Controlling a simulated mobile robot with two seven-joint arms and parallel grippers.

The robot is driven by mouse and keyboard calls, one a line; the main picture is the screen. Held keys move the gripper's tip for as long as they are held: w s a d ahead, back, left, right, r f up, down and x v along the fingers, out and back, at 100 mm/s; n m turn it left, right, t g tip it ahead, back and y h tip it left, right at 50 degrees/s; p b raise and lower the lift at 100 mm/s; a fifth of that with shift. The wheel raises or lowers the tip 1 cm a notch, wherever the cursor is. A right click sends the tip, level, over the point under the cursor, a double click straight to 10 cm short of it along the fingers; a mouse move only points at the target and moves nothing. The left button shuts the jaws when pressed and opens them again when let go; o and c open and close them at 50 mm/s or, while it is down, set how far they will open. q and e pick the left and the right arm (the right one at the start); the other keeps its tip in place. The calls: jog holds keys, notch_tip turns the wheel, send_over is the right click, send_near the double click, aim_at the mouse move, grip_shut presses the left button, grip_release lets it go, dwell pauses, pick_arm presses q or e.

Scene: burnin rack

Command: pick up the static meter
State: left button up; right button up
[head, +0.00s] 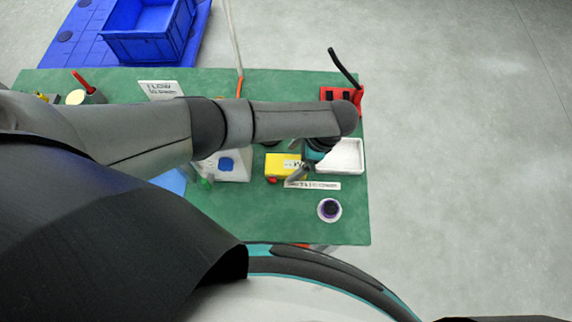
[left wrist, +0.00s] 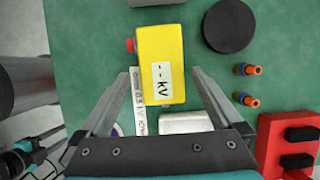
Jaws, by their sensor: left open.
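The static meter is a yellow box (head: 274,164) with a white kV label and a red knob, lying on the green bench mat. In the left wrist view the yellow box (left wrist: 161,45) shows between the two fingers. My left gripper (left wrist: 161,73) is open, one finger on each side of the box, with a gap on both sides. I cannot tell how far above the mat the fingertips are. In the head view my left gripper (head: 299,173) is at the box's right end, partly hidden under my forearm. My right gripper is not in view.
A printed white strip (head: 313,185) lies beside the box. A white tray (head: 347,155), a red holder (left wrist: 285,150), a black disc (left wrist: 229,26) and two orange-blue plugs (left wrist: 247,70) are nearby. A purple-centred roll (head: 329,210) stands near the front edge.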

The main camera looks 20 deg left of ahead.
aim_at(288, 164)
pick_arm(q)
jog(key=x, duration=0.3)
jog(key=shift+a+f+b, duration=0.2)
jog(key=shift+f+b, duration=0.15)
jog(key=c, duration=1.3)
jog(key=shift+c, duration=0.4)
jog(key=shift+r, duration=0.15)
